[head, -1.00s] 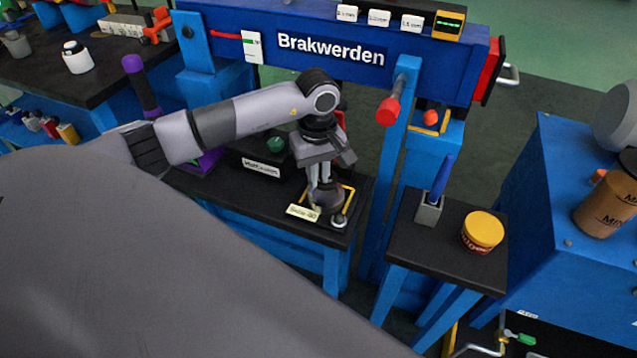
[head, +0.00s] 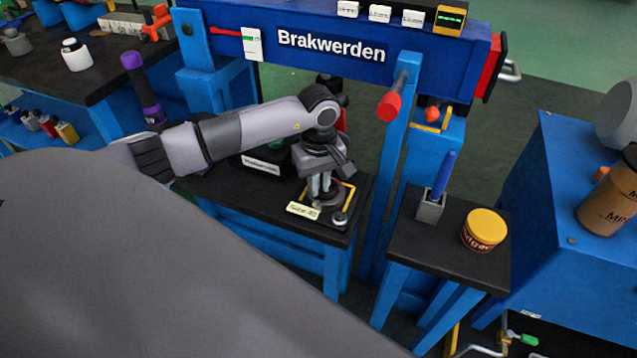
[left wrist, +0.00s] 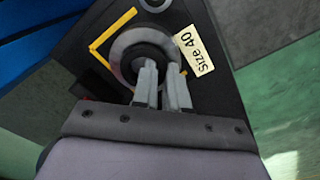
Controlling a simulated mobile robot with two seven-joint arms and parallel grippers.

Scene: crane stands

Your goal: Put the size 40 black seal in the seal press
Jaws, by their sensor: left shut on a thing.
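My left gripper (head: 322,190) points down over the small black table and is shut on a black round piece that looks like the seal. In the left wrist view, the black seal (left wrist: 143,62) sits at the fingertips, within the outline of a wide grey round base (left wrist: 122,45). I cannot tell whether it rests on the base or is just above it. Yellow corner marks (head: 350,190) border this spot, and a cream label reading "Size 40" (head: 302,210) lies beside it. My fingers partly hide the seal. My right gripper is not in view.
A small silver round part (head: 340,218) lies by the yellow marks. The blue "Brakwerden" frame (head: 230,30) stands behind, with a red-tipped bar (head: 389,106). Right of the table is a stand with a blue-handled tool (head: 443,175) and a yellow-lidded tin (head: 485,228).

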